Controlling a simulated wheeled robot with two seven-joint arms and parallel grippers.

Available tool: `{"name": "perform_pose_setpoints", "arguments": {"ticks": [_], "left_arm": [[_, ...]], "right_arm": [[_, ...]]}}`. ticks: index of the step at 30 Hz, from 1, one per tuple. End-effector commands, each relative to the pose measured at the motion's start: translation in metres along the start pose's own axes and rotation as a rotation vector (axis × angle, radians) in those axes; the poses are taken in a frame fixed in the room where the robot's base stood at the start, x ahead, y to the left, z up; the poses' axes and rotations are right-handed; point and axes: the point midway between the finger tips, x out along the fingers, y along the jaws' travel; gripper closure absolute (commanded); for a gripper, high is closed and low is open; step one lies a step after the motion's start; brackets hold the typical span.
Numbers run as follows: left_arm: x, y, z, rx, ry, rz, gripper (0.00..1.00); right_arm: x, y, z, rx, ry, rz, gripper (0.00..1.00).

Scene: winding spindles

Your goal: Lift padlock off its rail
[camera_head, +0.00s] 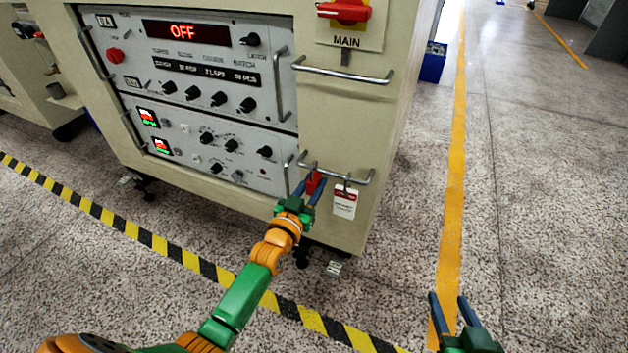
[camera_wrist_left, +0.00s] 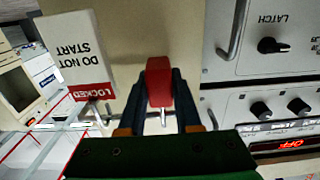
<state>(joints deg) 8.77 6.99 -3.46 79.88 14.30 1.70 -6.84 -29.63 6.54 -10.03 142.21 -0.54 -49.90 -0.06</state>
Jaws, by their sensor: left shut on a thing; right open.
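The red padlock (camera_head: 314,184) is at the left end of the lower metal rail (camera_head: 338,174) on the cream cabinet front. My left gripper (camera_head: 308,188) is shut on it. In the left wrist view the padlock (camera_wrist_left: 158,80) sits between the two fingers, with a bit of its metal shackle showing. Whether the shackle still hangs around the rail I cannot tell. A white and red tag (camera_head: 344,203) hangs from the rail to the right of the padlock; in the left wrist view it reads "LOCKED DO NOT START" (camera_wrist_left: 80,52). My right gripper (camera_head: 453,312) is open and empty above the floor.
A second rail (camera_head: 345,77) runs higher, below the red MAIN switch (camera_head: 343,11). The control panel (camera_head: 200,100) with knobs, handles and an OFF display is to the left. A blue bin (camera_head: 433,62) stands behind the cabinet. The floor at right is clear.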

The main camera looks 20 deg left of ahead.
Motion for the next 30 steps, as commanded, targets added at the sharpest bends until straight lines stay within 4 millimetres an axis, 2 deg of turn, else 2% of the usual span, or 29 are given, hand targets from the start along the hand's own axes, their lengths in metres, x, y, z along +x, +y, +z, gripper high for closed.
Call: {"name": "perform_pose_setpoints", "arguments": {"ticks": [1,7,17,30], "left_arm": [[0.0,0.0,-0.007,0.0,0.001,0.0,1.0],[0.0,0.0,-0.017,0.0,0.001,0.0,1.0],[-0.001,0.0,-0.017,0.0,0.001,0.0,1.0],[-0.036,0.0,-0.019,0.001,0.0,0.0,1.0]], "right_arm": [[-0.003,0.0,-0.006,0.0,0.0,0.0,0.5],[-0.008,0.0,-0.016,0.0,0.0,0.0,0.5],[-0.009,0.0,-0.016,0.0,0.0,0.0,0.5],[-0.022,0.001,-0.041,0.0,0.0,0.0,0.5]]}}
